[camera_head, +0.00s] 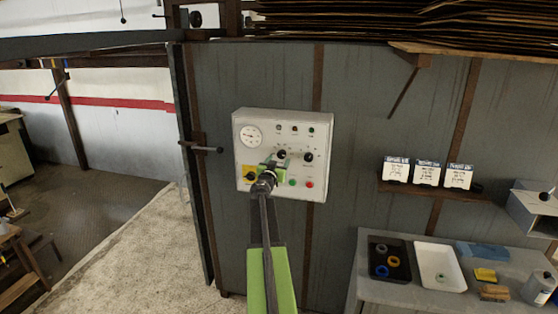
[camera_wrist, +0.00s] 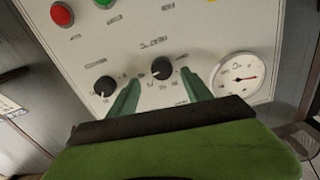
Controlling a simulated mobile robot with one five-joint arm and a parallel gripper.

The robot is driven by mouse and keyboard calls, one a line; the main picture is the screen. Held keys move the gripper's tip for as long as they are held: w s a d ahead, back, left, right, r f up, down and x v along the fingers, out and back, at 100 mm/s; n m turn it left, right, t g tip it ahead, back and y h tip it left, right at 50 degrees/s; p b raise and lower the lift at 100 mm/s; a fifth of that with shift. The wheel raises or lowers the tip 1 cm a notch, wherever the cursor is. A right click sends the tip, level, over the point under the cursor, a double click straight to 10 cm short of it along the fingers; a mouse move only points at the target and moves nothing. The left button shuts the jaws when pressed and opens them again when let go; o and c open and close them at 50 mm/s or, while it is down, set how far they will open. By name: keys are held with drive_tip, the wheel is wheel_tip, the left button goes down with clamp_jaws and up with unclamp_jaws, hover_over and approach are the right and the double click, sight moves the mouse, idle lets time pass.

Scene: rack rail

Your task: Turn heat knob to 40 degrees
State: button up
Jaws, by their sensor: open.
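A white control box (camera_head: 245,122) hangs on the grey wall and carries two black knobs. One black knob (camera_head: 282,154) is nearer the gauge; the wrist view shows this knob (camera_wrist: 162,68) just past and between my fingertips. The other black knob (camera_head: 308,157) is to its right, and in the wrist view this knob (camera_wrist: 105,87) is left of my fingers. The labels are too blurred to tell which is the heat knob. My gripper (camera_head: 273,162) is in front of the box; in the wrist view my gripper (camera_wrist: 161,84) is open with green fingers. Contact cannot be told.
The box also has a round gauge (camera_head: 250,135), a red button (camera_head: 310,184), a green button (camera_head: 292,182) and a yellow part (camera_head: 249,174) partly near my gripper. A grey table (camera_head: 375,295) with trays and a shelf (camera_head: 400,186) with cards stand at right.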

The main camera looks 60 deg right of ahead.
sight(282, 156)
drive_tip(key=x, duration=0.4)
drive_tip(key=shift+d, duration=0.1)
